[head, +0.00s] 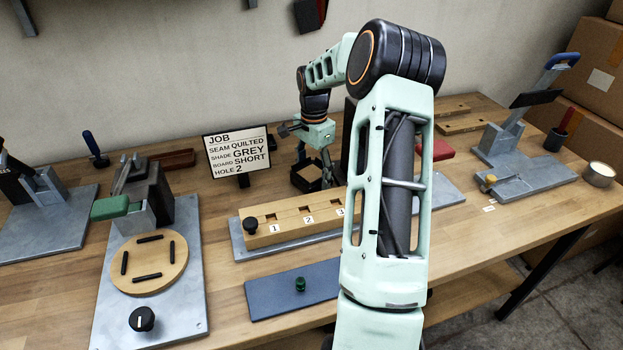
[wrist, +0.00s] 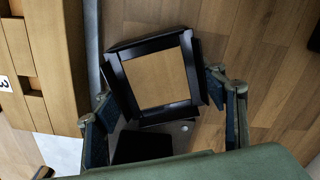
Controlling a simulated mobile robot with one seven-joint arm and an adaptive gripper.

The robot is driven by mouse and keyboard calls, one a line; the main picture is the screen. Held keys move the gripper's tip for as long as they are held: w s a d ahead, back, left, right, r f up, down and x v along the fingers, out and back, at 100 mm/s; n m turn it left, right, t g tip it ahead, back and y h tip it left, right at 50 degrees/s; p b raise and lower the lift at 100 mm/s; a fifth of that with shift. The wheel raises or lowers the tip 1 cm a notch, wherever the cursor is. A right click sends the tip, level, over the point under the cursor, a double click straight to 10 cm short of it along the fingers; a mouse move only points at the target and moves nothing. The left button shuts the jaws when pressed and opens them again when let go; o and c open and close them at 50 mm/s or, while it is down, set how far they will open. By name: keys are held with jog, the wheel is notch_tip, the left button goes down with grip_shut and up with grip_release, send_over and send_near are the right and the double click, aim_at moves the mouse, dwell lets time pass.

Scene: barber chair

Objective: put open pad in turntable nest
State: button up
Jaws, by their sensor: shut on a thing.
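A black square frame with a tan middle, which looks like the open pad (wrist: 168,115), lies between the two fingers of my gripper (wrist: 162,90) in the wrist view. The fingers are shut on its sides, and it is slightly turned in the picture. In the head view the dark pad (head: 303,186) shows below my gripper (head: 318,168), behind the numbered wooden block; my arm hides part of this area. The round wooden turntable (head: 150,263) is at the front left, with several black bars around its empty nest.
A job sign (head: 238,152) reads quilted, grey, short, hole 2. A numbered wooden block (head: 290,222) and a blue plate (head: 285,290) with a green knob lie right of the turntable. A grey and black fixture with a green handle (head: 110,207) stands behind the turntable.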

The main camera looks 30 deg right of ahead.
aim_at(314, 172)
jog(key=shift+r, duration=0.15)
jog(key=shift+r, duration=0.25)
notch_tip(314, 172, up, 2)
jog(key=shift+w+r, duration=0.1)
jog(key=s+r, duration=0.1)
jog(key=r, duration=0.1)
jog(key=s+a+r, duration=0.2)
jog(key=s+r, duration=0.1)
jog(key=shift+r, duration=0.3)
jog(key=s+a+r, duration=0.1)
jog(key=s, duration=0.1)
jog(key=s+a+r, duration=0.2)
jog(key=s, duration=0.1)
jog(key=s+a+r, duration=0.1)
jog(key=s+a, duration=0.1)
jog(key=s, duration=0.1)
jog(key=shift+s+r+b, duration=0.2)
jog(key=shift+r+b, duration=0.05)
jog(key=shift+b, duration=0.15)
